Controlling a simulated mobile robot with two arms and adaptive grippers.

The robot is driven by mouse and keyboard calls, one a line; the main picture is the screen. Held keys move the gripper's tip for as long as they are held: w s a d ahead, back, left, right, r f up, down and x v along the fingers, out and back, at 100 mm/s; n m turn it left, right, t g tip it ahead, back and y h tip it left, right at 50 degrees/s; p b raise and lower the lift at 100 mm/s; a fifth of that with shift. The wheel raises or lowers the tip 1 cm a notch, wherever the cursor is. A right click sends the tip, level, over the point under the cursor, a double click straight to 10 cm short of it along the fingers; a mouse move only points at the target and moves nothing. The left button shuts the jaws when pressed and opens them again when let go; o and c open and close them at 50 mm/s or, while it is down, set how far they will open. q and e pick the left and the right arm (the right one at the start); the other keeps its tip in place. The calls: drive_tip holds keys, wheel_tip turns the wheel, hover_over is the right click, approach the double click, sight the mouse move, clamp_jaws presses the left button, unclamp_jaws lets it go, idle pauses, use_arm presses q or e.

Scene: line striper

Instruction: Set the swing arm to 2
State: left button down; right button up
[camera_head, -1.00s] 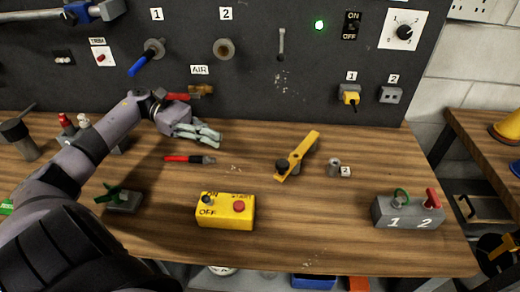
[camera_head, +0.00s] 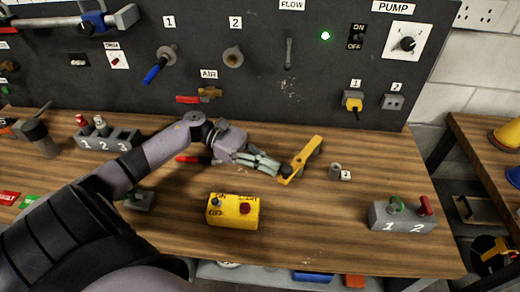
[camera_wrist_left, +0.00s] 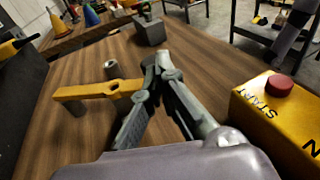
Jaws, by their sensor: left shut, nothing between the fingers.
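I cannot tell whether the fingers touch the arm. My right gripper is not in view.
A yellow ON/OFF and START box (camera_head: 233,211) stands near the front of the bench. A red-handled tool (camera_head: 193,159) lies behind my left arm. Bench space right of the post is clear.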

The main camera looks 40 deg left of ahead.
use_arm(q)
drive_tip(key=shift+d, duration=0.1)
idle(0.3)
drive_tip(key=shift+s+d+n+t+p, duration=0.2)
drive_tip(key=shift+d+n+t+p, duration=0.35)
drive_tip(key=shift+d+t, duration=0.2)
drive_tip(key=d+n+t, duration=0.1)
drive_tip(key=d, duration=0.1)
drive_tip(key=d+n+t+y, duration=0.1)
drive_tip(key=d+t, duration=0.1)
drive_tip(key=d, duration=0.1)
drive_tip(key=shift+w+d, duration=0.1)
drive_tip(key=b+x, duration=0.1)
drive_tip(key=x, duration=0.2)
drive_tip(key=r+b+x, duration=0.1)
drive_tip(key=x, duration=0.3)
drive_tip(key=b+x, duration=0.1)
drive_tip(key=x, duration=0.3)
drive_tip(key=shift+w+d+r, duration=0.1)
drive_tip(key=shift+w+r, duration=0.05)
drive_tip(key=shift+w, duration=0.15)
drive_tip(key=shift+w+d+b, duration=0.4)
drive_tip(key=shift+w+d, duration=0.3)
drive_tip(key=shift+w, duration=0.05)
drive_tip(key=shift+a, duration=0.1)
